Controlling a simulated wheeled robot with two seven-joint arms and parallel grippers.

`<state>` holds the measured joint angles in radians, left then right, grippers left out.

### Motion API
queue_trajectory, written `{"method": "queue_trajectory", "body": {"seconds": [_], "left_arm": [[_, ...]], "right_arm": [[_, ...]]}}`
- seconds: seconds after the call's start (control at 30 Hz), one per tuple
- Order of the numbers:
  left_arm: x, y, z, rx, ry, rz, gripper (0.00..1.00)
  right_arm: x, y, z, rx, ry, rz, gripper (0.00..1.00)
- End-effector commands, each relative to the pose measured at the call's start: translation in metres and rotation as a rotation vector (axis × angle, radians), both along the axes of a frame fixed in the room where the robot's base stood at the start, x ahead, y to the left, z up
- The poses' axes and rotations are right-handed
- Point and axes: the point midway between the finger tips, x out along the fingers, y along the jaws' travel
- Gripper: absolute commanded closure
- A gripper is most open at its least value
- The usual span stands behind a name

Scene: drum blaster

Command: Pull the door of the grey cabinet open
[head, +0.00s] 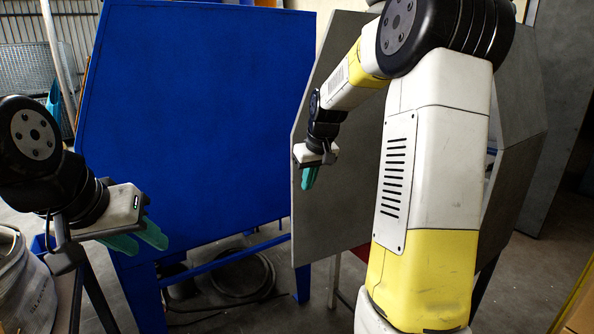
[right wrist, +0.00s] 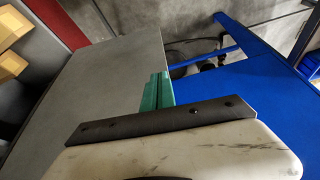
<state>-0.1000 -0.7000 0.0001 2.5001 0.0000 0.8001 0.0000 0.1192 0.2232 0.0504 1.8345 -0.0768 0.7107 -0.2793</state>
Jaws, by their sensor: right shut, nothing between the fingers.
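The grey cabinet shows in the head view as a large grey panel (head: 345,190) left of my right arm and another grey panel (head: 518,95) right of it. My arm hides the middle, so I cannot tell which panel is the door or how far it stands open. My right gripper (head: 311,178) is shut and empty at the left edge of the left panel. In the right wrist view its green fingers (right wrist: 157,92) lie along the edge of the grey panel (right wrist: 105,80); contact is unclear. My left gripper (head: 140,241) is open and empty, away from the cabinet.
A big blue panel on a blue frame (head: 190,120) stands left of the grey cabinet. Dark round coils (head: 240,275) lie on the floor under it. A whitish drum-like object (head: 22,290) is at the lower left. Yellowish boxes (right wrist: 12,65) show beyond the panel in the right wrist view.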

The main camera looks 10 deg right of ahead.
Motion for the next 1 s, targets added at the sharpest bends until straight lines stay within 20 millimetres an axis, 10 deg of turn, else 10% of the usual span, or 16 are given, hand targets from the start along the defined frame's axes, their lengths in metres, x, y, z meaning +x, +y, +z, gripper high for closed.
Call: {"method": "queue_trajectory", "body": {"seconds": [0.13, 1.0], "left_arm": [[0.000, 0.000, 0.000, 0.000, 0.000, 0.000, 0.64], [0.000, 0.000, 0.000, 0.000, 0.000, 0.000, 0.64]], "right_arm": [[0.010, 0.003, -0.030, 0.000, 0.004, 0.000, 1.00], [0.069, 0.018, -0.026, 0.000, 0.001, -0.046, 1.00]]}}
